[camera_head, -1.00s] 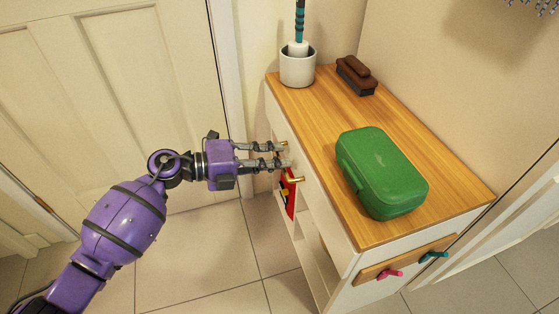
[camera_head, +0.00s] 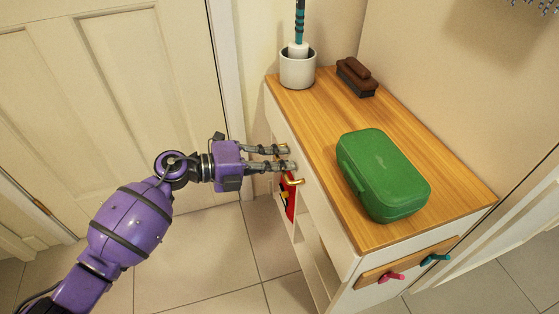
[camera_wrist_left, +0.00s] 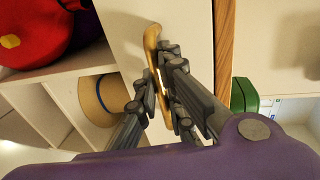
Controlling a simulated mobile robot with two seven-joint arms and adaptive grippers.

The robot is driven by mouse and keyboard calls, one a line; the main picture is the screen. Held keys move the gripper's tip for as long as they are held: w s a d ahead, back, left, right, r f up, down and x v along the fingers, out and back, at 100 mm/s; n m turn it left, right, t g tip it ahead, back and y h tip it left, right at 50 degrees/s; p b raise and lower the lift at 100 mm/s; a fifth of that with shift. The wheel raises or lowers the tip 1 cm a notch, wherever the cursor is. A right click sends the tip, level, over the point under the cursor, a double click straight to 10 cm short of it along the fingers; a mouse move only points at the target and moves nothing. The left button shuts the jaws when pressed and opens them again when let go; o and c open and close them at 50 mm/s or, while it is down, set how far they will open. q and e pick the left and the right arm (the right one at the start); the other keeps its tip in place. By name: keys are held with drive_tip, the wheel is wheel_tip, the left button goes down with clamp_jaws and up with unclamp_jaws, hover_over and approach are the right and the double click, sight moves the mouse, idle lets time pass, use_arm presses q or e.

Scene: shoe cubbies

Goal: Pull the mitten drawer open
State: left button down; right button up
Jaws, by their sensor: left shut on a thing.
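The mitten drawer's pale front (camera_wrist_left: 185,30) is on the left face of a white cabinet, under its wooden top, and looks flush with the cabinet. A brass bar handle (camera_head: 293,182) sticks out from it; the handle also shows in the left wrist view (camera_wrist_left: 152,45). My purple left gripper (camera_head: 291,158) is at the drawer front, its grey fingers shut on the handle. In the left wrist view the fingers (camera_wrist_left: 160,85) lie on both sides of the bar. The inside of the drawer is hidden. My right gripper is not in view.
On the wooden top (camera_head: 325,150) are a green case (camera_head: 384,175), a brown brush (camera_head: 357,76) and a white pot (camera_head: 298,68). Cubbies below hold a red item (camera_wrist_left: 35,35) and a straw hat (camera_wrist_left: 98,98). Floor left of the cabinet (camera_head: 220,245) is clear.

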use_arm(q)
drive_tip(key=f+p+v, duration=0.1)
drive_tip(key=f+v, duration=0.1)
drive_tip(key=v, duration=0.9)
drive_tip(key=a+f+p+v, duration=0.1)
drive_tip(key=f+v, duration=0.1)
drive_tip(key=v, duration=0.9)
drive_tip(key=shift+s+f+p, duration=0.2)
drive_tip(key=shift+f+p, duration=0.1)
drive_tip(key=shift+f, duration=0.05)
drive_tip(key=c, duration=2.1)
unclamp_jaws()
